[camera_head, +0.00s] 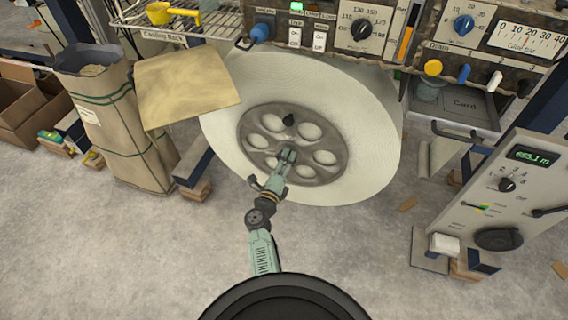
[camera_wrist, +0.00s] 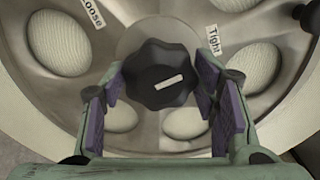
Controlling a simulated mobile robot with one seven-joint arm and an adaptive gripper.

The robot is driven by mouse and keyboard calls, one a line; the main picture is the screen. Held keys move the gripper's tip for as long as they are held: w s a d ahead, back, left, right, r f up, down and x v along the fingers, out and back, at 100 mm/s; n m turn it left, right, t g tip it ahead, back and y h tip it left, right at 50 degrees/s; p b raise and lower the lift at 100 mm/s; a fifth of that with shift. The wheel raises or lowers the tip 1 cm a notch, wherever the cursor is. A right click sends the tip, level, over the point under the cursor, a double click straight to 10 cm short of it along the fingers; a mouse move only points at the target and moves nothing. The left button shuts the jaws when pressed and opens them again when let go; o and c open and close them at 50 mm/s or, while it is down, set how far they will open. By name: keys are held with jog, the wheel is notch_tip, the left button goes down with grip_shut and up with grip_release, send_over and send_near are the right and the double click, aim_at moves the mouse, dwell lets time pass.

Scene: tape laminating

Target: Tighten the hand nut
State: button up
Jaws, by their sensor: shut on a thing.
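The hand nut (camera_wrist: 148,70) is a black lobed knob with a short white bar on its face, at the middle of the hub in the wrist view. The bar is slightly tilted. Labels "Loose" (camera_wrist: 92,13) and "Tight" (camera_wrist: 214,40) sit on the hub on either side. My gripper (camera_wrist: 158,88) has its purple-padded fingers closed around the nut, one on each side. In the head view my gripper (camera_head: 287,153) reaches the metal hub (camera_head: 262,146) of the large white roll (camera_head: 365,130); there the nut is mostly hidden behind it.
A dark knob (camera_head: 288,119) stands on the upper hub. Control panels with dials (camera_head: 362,30) are above the roll. A brown sack (camera_head: 120,125) stands at left, a console (camera_head: 508,205) at right. The floor in front (camera_head: 130,250) is largely clear.

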jog(key=shift+m, duration=0.6)
jog(key=o, duration=1.2)
jog(key=shift+c, duration=0.2)
jog(key=shift+s, duration=0.1)
jog(key=v, duration=0.7)
jog(key=shift+s, duration=0.15)
